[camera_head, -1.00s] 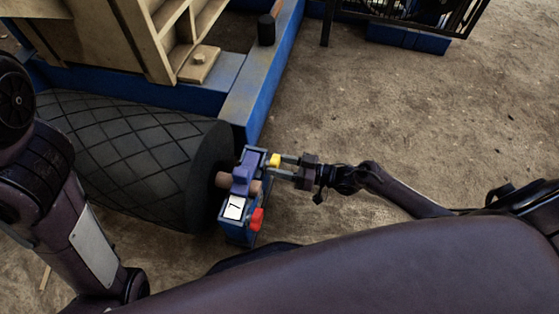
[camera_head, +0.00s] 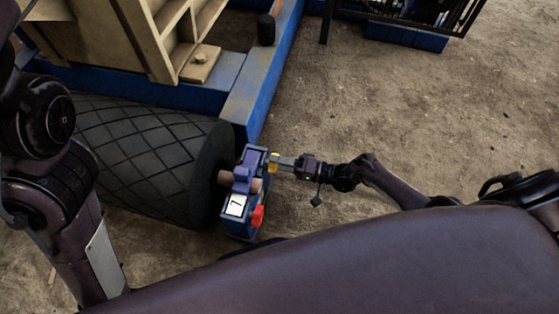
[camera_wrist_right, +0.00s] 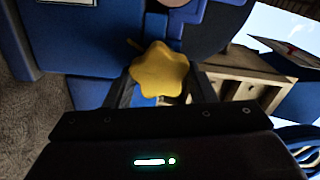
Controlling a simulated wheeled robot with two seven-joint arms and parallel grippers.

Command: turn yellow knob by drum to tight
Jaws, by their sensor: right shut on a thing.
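The yellow knob (camera_head: 273,157) sits on the right side of the blue bearing housing (camera_head: 241,223), at the end of the black drum (camera_head: 150,150). My right gripper (camera_head: 277,162) is shut on the knob, coming in from the right. In the right wrist view its two fingers stand on either side of the knob. My left arm is at the left edge of the head view; its gripper is out of the picture.
A red knob (camera_head: 258,216) is on the same housing, below the yellow one. A white plate marked 7 (camera_head: 235,205) is on its face. A blue frame beam (camera_head: 262,95) runs behind. Bare ground (camera_head: 400,110) lies open to the right.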

